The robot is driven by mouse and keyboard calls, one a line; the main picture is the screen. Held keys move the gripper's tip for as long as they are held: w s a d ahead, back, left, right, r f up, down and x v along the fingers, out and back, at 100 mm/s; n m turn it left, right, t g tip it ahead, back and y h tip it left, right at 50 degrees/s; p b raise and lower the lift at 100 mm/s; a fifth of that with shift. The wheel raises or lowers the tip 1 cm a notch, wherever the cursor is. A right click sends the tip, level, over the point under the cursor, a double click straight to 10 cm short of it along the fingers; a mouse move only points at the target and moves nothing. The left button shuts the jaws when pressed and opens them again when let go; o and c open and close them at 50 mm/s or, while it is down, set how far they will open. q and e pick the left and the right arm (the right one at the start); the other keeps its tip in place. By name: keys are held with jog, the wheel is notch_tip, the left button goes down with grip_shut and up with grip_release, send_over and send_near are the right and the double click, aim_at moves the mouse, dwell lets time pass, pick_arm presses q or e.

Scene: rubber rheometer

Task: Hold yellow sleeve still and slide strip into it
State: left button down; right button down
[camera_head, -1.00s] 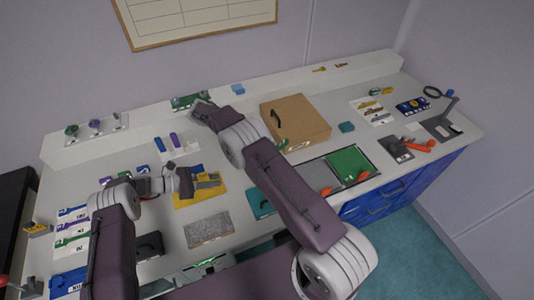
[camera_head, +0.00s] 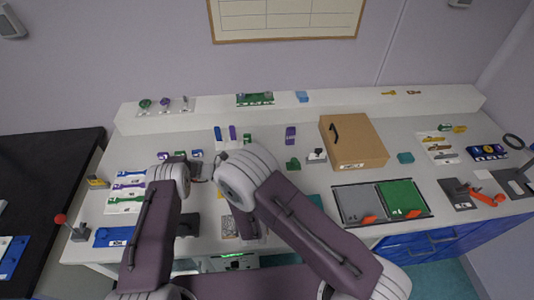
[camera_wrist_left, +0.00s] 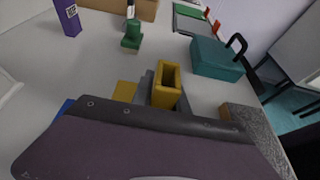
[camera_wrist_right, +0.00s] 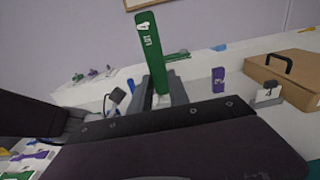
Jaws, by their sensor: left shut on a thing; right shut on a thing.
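The yellow sleeve (camera_wrist_left: 166,86) is a hollow rectangular tube with its open mouth showing in the left wrist view. My left gripper (camera_wrist_left: 148,88) is shut on it, with grey fingers beside it. A green strip (camera_wrist_right: 153,55) with a white-marked, rounded end stands nearly upright in the right wrist view. My right gripper (camera_wrist_right: 162,96) is shut on its lower part. In the head view my arms hide the sleeve, the strip and most of both grippers. The strip and sleeve do not show together in one view, so their exact spacing cannot be told.
A brown box (camera_head: 352,143) with a black handle stands at the back right. Grey and green trays (camera_head: 402,199) lie in front of it. A teal box (camera_wrist_left: 215,58) and a green block (camera_wrist_left: 131,37) are near the sleeve. A purple block (camera_wrist_right: 218,80) stands beyond the strip.

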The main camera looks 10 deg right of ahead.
jog(key=shift+s, duration=0.1)
jog(key=shift+f, duration=2.95)
jog(key=shift+f, duration=1.6)
jog(key=c, duration=1.2)
grip_release()
jog(key=shift+o, duration=0.2)
notch_tip(320, 180, up, 10)
jog(key=shift+d, duration=0.1)
